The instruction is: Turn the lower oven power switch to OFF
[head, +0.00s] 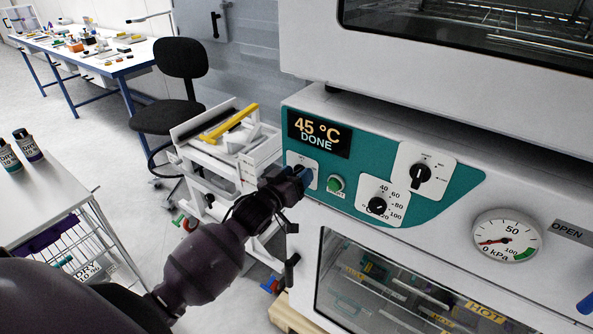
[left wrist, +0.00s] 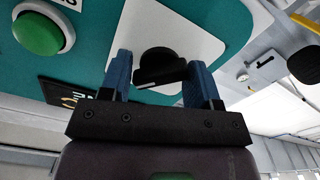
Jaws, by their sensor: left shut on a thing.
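The lower oven's teal control panel (head: 345,205) has a display (head: 319,133) reading "45 °C DONE". Below the display is a white switch plate (head: 310,164), which also shows in the left wrist view (left wrist: 208,42). My left gripper (head: 301,176) is at this plate and hides its switch in the head view. In the left wrist view, my blue fingers (left wrist: 160,72) are shut on the black switch knob (left wrist: 158,62), one finger on each side. The knob's exact setting and the plate's markings cannot be read. My right gripper is in neither view.
A green button (head: 336,184) sits just right of the switch; dial knobs (head: 377,205) and (head: 421,175) lie farther right, then a pressure gauge (head: 505,241). The oven window (head: 400,295) is below. A white cart (head: 228,150) and black chair (head: 182,70) stand behind left.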

